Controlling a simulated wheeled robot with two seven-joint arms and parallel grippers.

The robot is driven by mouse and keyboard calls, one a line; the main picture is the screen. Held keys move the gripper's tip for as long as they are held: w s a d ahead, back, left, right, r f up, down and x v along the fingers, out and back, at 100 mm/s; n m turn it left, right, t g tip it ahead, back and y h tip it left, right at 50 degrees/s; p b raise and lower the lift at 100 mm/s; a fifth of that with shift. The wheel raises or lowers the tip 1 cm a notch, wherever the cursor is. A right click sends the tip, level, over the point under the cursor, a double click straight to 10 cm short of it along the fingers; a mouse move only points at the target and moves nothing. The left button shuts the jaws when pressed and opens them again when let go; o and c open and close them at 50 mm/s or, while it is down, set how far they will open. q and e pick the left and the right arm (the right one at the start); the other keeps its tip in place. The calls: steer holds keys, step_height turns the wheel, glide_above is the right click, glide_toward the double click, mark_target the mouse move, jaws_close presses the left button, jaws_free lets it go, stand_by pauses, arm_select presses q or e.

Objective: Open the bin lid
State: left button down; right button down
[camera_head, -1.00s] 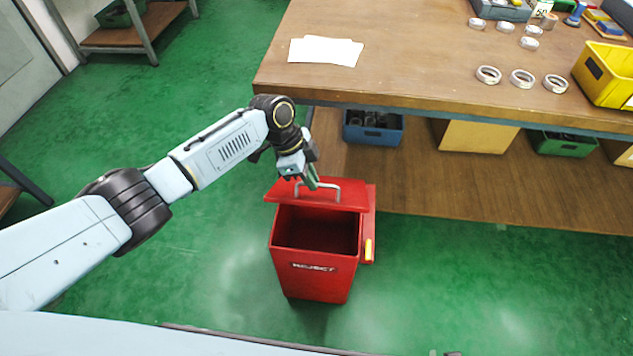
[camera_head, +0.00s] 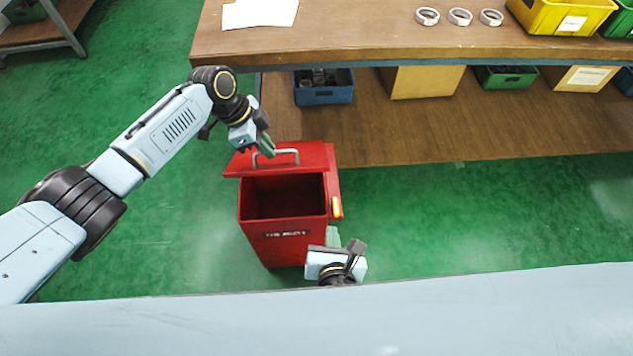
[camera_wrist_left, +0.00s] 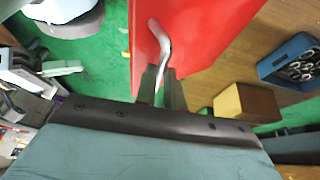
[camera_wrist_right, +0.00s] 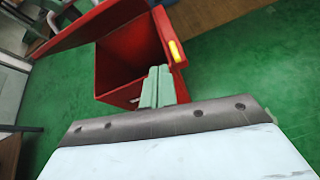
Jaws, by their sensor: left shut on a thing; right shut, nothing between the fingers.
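The red bin (camera_head: 285,243) stands on the green floor with its mouth uncovered and its inside looking empty. Its red lid (camera_head: 310,156) is raised at the far side, towards the workbench. My left gripper (camera_head: 267,150) is shut on the metal lid handle (camera_head: 288,152); the handle also shows between its fingers in the left wrist view (camera_wrist_left: 163,50). My right gripper (camera_head: 333,236) is shut and empty at the bin's near right side. In the right wrist view its fingers (camera_wrist_right: 157,85) point at the bin, beside the yellow piece (camera_wrist_right: 176,51) on its edge.
The wooden workbench (camera_head: 370,40) stands behind the bin, with a low shelf (camera_head: 400,135) holding a blue bin (camera_head: 324,95), boxes and a green bin (camera_head: 505,77). Three rings lie on the bench top near a yellow bin (camera_head: 560,18). Floor to the right is clear.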

arm_select(q)
steer(key=shift+w+a+f, duration=0.2)
steer(key=shift+a, duration=0.05)
arm_select(e)
steer(key=w+a+r+n+t, duration=0.1)
steer(key=w+a+r+n, duration=0.1)
steer(key=w, duration=1)
steer(key=shift+a+n+y, duration=0.2)
steer(key=shift+n+y, duration=0.1)
steer(key=shift+r, duration=0.1)
